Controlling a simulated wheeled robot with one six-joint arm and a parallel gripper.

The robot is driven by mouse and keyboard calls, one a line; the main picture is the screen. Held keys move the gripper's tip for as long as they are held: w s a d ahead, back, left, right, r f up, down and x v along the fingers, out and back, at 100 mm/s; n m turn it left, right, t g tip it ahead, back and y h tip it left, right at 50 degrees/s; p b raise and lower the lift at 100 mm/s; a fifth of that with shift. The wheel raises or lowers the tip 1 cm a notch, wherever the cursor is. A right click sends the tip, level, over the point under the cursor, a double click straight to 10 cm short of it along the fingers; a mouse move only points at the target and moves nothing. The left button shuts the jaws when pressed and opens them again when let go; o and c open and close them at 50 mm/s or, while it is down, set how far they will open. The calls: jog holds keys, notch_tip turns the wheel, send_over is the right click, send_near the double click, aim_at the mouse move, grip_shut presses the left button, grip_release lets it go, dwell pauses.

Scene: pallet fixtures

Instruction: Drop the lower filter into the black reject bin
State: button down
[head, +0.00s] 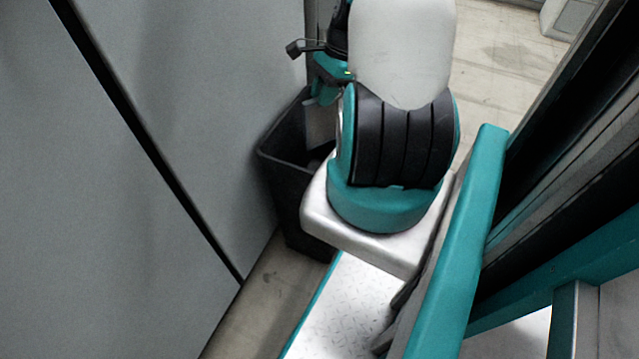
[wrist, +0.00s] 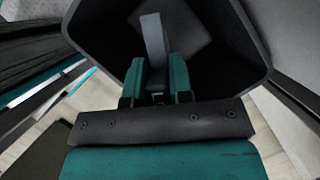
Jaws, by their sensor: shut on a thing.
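The black reject bin (head: 285,175) stands on the floor between the grey wall and my base. In the wrist view its open mouth (wrist: 90,30) surrounds my fingers. My gripper (wrist: 157,75) has teal fingers and is shut on a slim grey piece, the filter (wrist: 154,35), which extends beyond the fingertips over the inside of the bin. In the head view my gripper (head: 326,92) is at the bin's mouth, partly hidden by my arm. The filter (head: 318,128) shows there as a grey panel inside the rim. I cannot tell whether it touches the bin.
Large grey panels (head: 150,130) rise close on the left of the bin. A darker grey square (wrist: 185,30) shows deep in the bin; I cannot tell whether it is the bin's floor or an object. Open floor (head: 505,60) shows at the back right.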

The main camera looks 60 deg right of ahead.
notch_tip(320, 180, down, 2)
jog(key=shift+f+b, duration=0.15)
jog(key=shift+b, duration=0.7)
jog(key=c, duration=0.9)
grip_release()
jog(key=shift+c, duration=0.2)
jog(key=p+v, duration=0.5)
jog(key=v, duration=1.2)
jog(key=shift+r, duration=0.25)
